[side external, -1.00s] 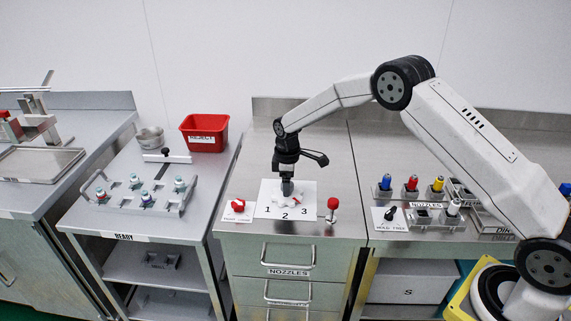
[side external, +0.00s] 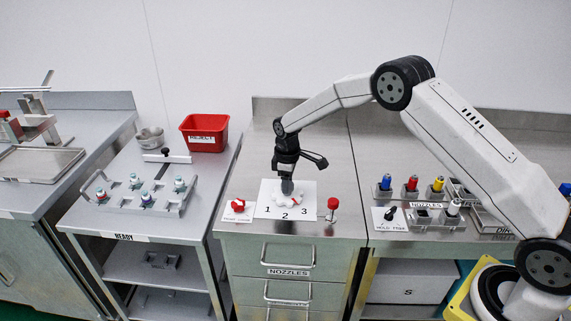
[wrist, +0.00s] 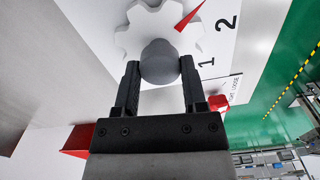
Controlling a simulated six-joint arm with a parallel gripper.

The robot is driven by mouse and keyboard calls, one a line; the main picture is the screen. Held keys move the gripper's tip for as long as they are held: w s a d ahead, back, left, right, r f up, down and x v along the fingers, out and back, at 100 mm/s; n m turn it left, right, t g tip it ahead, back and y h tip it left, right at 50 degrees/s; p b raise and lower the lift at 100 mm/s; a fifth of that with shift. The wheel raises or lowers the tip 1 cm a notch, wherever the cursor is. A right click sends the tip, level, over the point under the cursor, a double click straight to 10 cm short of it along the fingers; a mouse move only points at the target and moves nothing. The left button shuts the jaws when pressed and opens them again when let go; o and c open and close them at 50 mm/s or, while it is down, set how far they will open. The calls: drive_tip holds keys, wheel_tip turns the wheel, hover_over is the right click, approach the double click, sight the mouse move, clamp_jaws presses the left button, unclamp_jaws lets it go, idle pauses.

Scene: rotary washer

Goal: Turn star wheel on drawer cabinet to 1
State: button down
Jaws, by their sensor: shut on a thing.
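The white star wheel (side external: 281,201) sits on a white plate (side external: 266,190) marked 1, 2 and 3 on the cabinet top. In the wrist view, the wheel (wrist: 133,38) shows a scalloped edge. My gripper (side external: 287,190) reaches down over the wheel from behind. In the wrist view, my gripper (wrist: 160,72) has one finger on each side of the wheel's round grey knob (wrist: 160,60) and is shut on it. The 3 is out of the wrist view.
A red knob (side external: 238,205) on a label stands left of the plate, and a red-topped post (side external: 332,204) stands right. The labelled nozzles drawer (side external: 288,257) is below. Coloured nozzles (side external: 411,184) stand farther right. A red reject bin (side external: 205,132) is at the back left.

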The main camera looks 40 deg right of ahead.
drive_tip(key=m, duration=0.8)
drive_tip(key=shift+m, duration=0.3)
drive_tip(key=m, duration=0.3)
drive_tip(key=shift+m, duration=2.3)
drive_tip(key=shift+c, duration=0.7)
unclamp_jaws()
